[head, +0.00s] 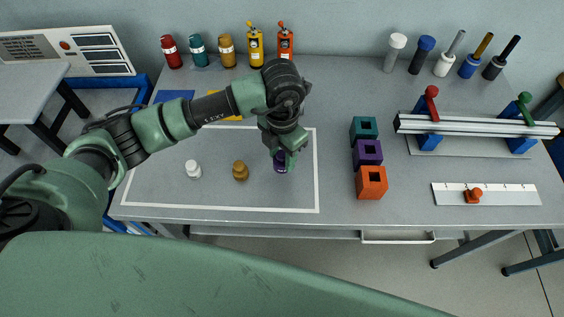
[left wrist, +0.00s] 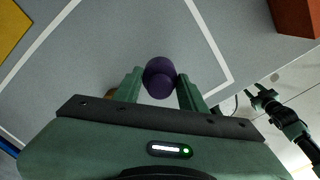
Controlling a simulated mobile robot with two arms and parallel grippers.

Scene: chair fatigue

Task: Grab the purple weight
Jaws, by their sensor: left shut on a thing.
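The purple weight (head: 281,166) stands inside the white-outlined area on the table, partly hidden under my left gripper (head: 287,156) in the head view. In the left wrist view the purple weight (left wrist: 160,78) shows as a round dark purple top between the two green fingers of my left gripper (left wrist: 160,85). The fingers are shut on it from both sides. I cannot tell whether it is touching the table. The right gripper shows at the right side of the left wrist view (left wrist: 262,98), small and dark; its jaw state is unclear.
A white weight (head: 193,170) and a brown weight (head: 240,171) stand left of the purple one. Teal, purple and orange (head: 371,183) square-holed blocks stand to the right. Bottles and cans line the back. A rail fixture (head: 475,126) and a white ruler (head: 500,194) lie at right.

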